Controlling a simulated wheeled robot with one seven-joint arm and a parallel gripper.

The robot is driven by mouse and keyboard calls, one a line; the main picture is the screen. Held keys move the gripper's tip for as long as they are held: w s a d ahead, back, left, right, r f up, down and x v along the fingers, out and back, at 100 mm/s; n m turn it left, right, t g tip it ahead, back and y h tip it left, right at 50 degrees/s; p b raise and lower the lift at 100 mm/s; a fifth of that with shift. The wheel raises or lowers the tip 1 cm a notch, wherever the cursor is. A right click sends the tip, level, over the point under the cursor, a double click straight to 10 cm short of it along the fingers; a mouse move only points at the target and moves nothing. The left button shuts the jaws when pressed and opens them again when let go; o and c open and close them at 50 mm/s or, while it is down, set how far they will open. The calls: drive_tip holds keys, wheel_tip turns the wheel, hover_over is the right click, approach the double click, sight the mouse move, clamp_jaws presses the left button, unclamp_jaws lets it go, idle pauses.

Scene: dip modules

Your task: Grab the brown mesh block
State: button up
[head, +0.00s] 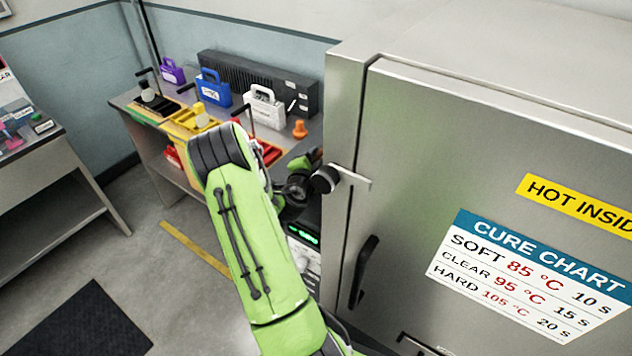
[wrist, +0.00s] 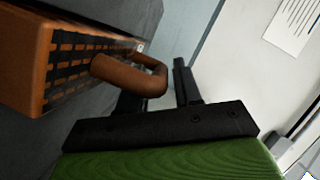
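The brown mesh block (wrist: 25,55) fills the upper left of the wrist view. It is orange-brown with a dark mesh-patterned side and a thick brown loop handle (wrist: 132,76) sticking out toward the right. My gripper (wrist: 160,78) is black, with its two fingers apart. The handle overlaps the left finger in the picture and hides its tip; the right finger is to the right of the handle. No grip on the handle shows, and I cannot tell whether they touch.
The bench holds a purple case (head: 172,71), a blue case (head: 213,88), a white case (head: 264,107), yellow trays (head: 184,124) and a small orange object (head: 299,129). A large metal oven (head: 400,130) stands close on the right. Floor at left is open.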

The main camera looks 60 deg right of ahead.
clamp_jaws()
